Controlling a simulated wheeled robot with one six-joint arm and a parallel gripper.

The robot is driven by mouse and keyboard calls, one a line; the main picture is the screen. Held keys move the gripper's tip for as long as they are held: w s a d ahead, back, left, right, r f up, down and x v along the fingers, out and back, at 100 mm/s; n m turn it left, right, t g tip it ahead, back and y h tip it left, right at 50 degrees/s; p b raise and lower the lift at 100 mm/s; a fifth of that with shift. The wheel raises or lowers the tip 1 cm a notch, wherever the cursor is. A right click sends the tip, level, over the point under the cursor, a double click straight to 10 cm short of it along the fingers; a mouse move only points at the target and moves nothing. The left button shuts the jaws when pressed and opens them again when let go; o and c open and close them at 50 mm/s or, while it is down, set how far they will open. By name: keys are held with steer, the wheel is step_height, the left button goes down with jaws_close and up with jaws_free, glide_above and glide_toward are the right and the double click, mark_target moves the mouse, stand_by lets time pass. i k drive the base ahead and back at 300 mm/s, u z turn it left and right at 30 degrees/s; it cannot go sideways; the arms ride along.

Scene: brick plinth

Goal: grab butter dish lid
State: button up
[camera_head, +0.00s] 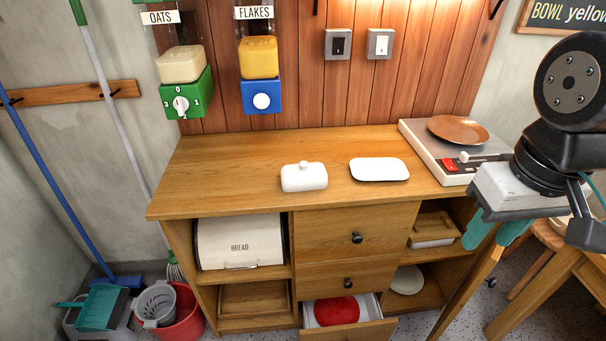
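The white butter dish lid (304,178) with a small round knob on top sits on the wooden counter, left of centre. I cannot tell whether anything lies under it. A flat white dish (379,169) lies on the counter just to its right, apart from it and empty. My gripper (492,236) is at the right, well away from the lid, in front of the cabinet's right side. Its teal fingers point down and look apart, with nothing seen between them.
A white appliance (440,154) with a brown plate (458,130) stands on the counter's right end. The counter's left part (215,175) is clear. The lowest drawer (347,331) is pulled out with a red item in it. A wooden table (560,290) stands at lower right.

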mark_target(304, 175)
steer(key=z, duration=1.8)
steer(key=k, duration=0.75)
steer(key=u, duration=1.4)
steer(key=i, duration=0.5)
steer(key=z, duration=0.05)
